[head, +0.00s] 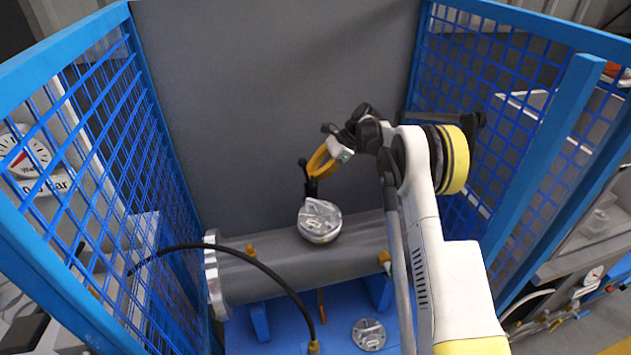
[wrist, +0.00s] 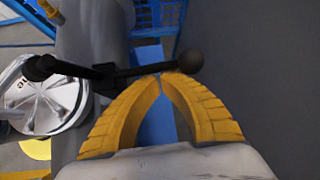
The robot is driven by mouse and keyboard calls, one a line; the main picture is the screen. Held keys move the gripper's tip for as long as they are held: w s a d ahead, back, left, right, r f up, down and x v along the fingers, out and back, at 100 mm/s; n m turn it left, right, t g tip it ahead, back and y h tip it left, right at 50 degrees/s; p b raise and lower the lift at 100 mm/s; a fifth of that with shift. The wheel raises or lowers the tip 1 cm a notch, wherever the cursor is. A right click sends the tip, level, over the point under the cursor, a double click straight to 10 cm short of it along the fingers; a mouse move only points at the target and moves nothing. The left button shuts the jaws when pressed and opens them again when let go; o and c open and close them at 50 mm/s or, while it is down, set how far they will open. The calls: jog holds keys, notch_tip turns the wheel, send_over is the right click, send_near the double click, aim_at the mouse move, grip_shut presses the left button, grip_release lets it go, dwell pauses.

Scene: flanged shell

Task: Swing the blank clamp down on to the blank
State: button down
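The blank (head: 320,224) is a round silver disc on top of the grey shell. It shows at the left in the wrist view (wrist: 45,105). The black blank clamp (head: 311,186) stands up from near the blank's back edge in the head view. In the wrist view the clamp's bar (wrist: 110,76) runs sideways, with one black end over the blank and a ball knob at the other. I cannot tell whether it touches the blank. My gripper (wrist: 165,78) has its yellow fingertips together at the bar, by the knob. Contact there is hard to judge.
The grey shell (head: 285,268) lies on a blue stand (head: 262,335), its silver flange (head: 213,275) at the left. A loose silver disc (head: 369,334) lies at the front. A black hose (head: 255,264) arches over the shell. Blue mesh panels (head: 110,140) flank both sides; a grey wall stands behind.

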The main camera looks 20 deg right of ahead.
jog(key=shift+w+r, duration=0.1)
jog(key=shift+r, duration=0.05)
jog(key=shift+r+t, duration=0.4)
jog(key=shift+t, duration=0.2)
dwell(0.3)
jog(key=s+r+n+t+y+b, duration=0.1)
jog(key=s+r+n+t+b, duration=0.1)
jog(key=t, duration=0.5)
jog(key=shift+s+r+n, duration=0.5)
jog(key=shift+r+n, duration=0.5)
jog(key=shift+r, duration=0.75)
jog(key=shift+s, duration=0.15)
jog(key=shift+a+r+y, duration=0.1)
jog(key=shift+a+y, duration=0.1)
jog(key=shift+y, duration=0.1)
dwell(0.4)
jog(key=shift+s, duration=0.1)
jog(key=v, duration=1.2)
jog(key=shift+d, duration=0.25)
